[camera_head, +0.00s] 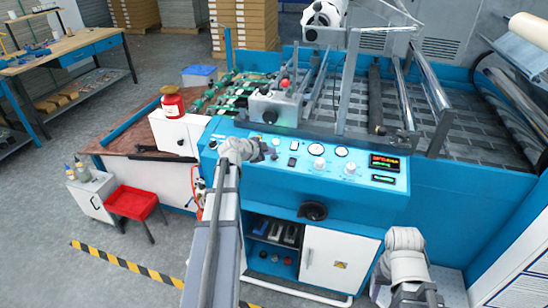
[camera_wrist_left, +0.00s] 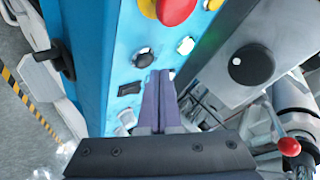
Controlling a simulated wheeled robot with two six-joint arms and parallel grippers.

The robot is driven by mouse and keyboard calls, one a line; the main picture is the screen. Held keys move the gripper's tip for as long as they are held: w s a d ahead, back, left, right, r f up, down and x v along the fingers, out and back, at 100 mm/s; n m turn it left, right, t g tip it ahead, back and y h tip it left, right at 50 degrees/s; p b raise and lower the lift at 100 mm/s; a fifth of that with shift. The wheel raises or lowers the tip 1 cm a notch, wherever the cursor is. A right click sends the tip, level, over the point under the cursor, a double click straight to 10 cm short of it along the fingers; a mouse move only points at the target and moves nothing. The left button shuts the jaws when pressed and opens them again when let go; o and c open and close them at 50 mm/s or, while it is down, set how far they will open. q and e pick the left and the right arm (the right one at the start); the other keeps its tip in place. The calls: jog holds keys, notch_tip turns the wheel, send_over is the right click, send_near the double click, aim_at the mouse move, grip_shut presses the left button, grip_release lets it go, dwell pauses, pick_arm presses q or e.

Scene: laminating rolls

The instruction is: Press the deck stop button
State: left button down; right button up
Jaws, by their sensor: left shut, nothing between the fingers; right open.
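The blue control panel (camera_head: 330,168) carries several buttons, knobs and dials; no label on it is readable. My left gripper (camera_head: 270,153) is over the panel's left end and hides part of it. In the left wrist view its fingers (camera_wrist_left: 160,75) are shut and empty, with the tips close to a black round button (camera_wrist_left: 143,58). I cannot tell if they touch. A white button (camera_wrist_left: 186,45) is just beyond. A red mushroom button (camera_wrist_left: 174,9) on a yellow base is further up. Which one is the deck stop is unclear. My right gripper (camera_head: 413,294) is open, low at right.
A grey box (camera_head: 275,108) with a red-topped part (camera_head: 284,84) stands behind the panel, close to my left gripper; its black knob (camera_wrist_left: 252,65) shows in the wrist view. A red stool (camera_head: 133,201) and workbench (camera_head: 75,45) are at left.

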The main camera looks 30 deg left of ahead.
pick_arm(q)
jog(key=shift+w+f, duration=0.1)
jog(key=shift+f, duration=0.25)
jog(key=shift+f+b, duration=0.4)
jog(key=shift+b, duration=0.3)
jog(key=shift+r, duration=0.15)
dwell(0.6)
jog(key=shift+r+p, duration=0.7)
jog(key=shift+p, duration=0.15)
jog(key=r+p, duration=0.2)
jog(key=s+r+p, duration=0.1)
jog(key=r+p, duration=0.2)
jog(key=shift+s+d, duration=0.1)
jog(key=shift+s, duration=0.05)
jog(key=shift+f, duration=0.1)
dwell(0.4)
